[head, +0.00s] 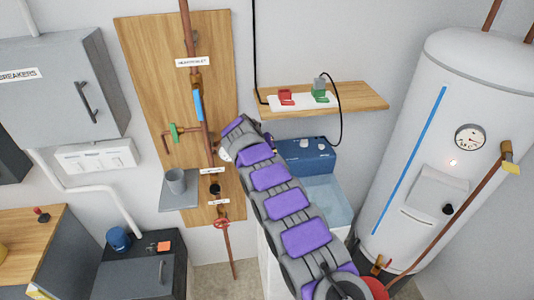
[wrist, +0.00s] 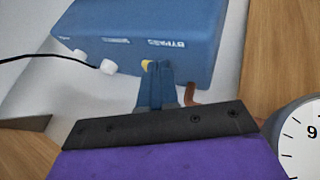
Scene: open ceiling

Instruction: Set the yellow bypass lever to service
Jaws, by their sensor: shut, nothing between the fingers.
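The yellow bypass lever (wrist: 147,64) shows as a small yellow bit in the wrist view, against the blue control head (wrist: 140,30) beside a label reading BYPASS. Most of it is hidden by my fingers. My gripper (wrist: 158,68) is shut and empty, with its blue fingertips overlapping the front of the control head right beside the lever. I cannot tell whether they touch it. In the head view the control head (head: 310,150) sits behind my purple-padded arm. The lever and my fingertips are hidden there.
White knobs (wrist: 107,67) sit along the control head. A shelf (head: 362,97) with red and green items is above it. A pipe board (head: 150,60) stands to the left and a white tank (head: 420,130) to the right. A dial gauge (wrist: 306,140) is near my wrist.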

